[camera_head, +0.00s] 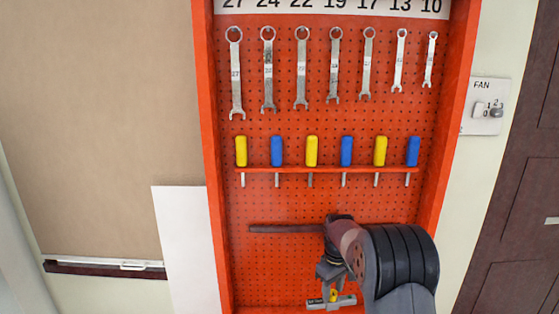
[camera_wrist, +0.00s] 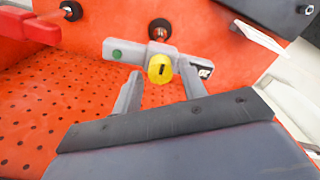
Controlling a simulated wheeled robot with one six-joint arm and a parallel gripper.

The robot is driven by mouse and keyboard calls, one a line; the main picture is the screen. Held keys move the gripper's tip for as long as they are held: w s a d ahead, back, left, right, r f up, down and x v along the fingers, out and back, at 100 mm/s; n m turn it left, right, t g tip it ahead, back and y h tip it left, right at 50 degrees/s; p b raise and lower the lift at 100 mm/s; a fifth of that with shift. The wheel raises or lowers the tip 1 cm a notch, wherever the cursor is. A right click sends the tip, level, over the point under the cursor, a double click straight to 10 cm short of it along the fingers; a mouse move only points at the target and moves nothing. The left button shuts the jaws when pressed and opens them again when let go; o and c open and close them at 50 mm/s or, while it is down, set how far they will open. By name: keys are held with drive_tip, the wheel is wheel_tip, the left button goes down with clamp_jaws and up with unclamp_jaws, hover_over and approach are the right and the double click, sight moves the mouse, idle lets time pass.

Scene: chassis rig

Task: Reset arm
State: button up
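My arm reaches in front of the red pegboard cabinet. My gripper (camera_head: 328,273) points down near the cabinet's lower part in the head view. In the wrist view my gripper (camera_wrist: 160,70) is open, its two grey fingers apart. A yellow knob with a dark slot (camera_wrist: 160,69) shows between and beyond the fingertips, with gaps on both sides. It sits on a grey bar (camera_wrist: 125,50) with a green dot at its left end. The grey bar (camera_head: 345,300) also shows below my gripper in the head view, partly hidden. I cannot tell how far the fingertips are from the knob.
Wrenches (camera_head: 301,70) hang in a row on the pegboard (camera_head: 270,205). Below them, yellow and blue screwdrivers (camera_head: 311,151) stand in a red rack (camera_head: 290,170). A dark horizontal bar (camera_head: 285,229) lies beside my arm. A fan switch (camera_head: 487,107) is on the right wall.

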wheel_tip(320, 180, up, 5)
drive_tip(key=shift+r+p, duration=0.1)
drive_tip(key=shift+p, duration=0.5)
wheel_tip(320, 180, down, 7)
drive_tip(key=b, duration=0.3)
drive_tip(key=shift+r, duration=0.15)
drive_tip(key=shift+r+m, duration=0.15)
drive_tip(key=shift+m, duration=1.35)
drive_tip(key=m, duration=0.4)
drive_tip(key=n+b, duration=0.1)
drive_tip(key=n, duration=0.3)
drive_tip(key=shift+n, duration=0.4)
drive_tip(key=n, duration=0.5)
drive_tip(key=shift+n+b, duration=0.35)
drive_tip(key=shift+n, duration=0.05)
drive_tip(key=m, duration=0.4)
drive_tip(key=shift+b, duration=0.3)
drive_tip(key=shift+m+b, duration=0.35)
drive_tip(key=shift+m, duration=1.65)
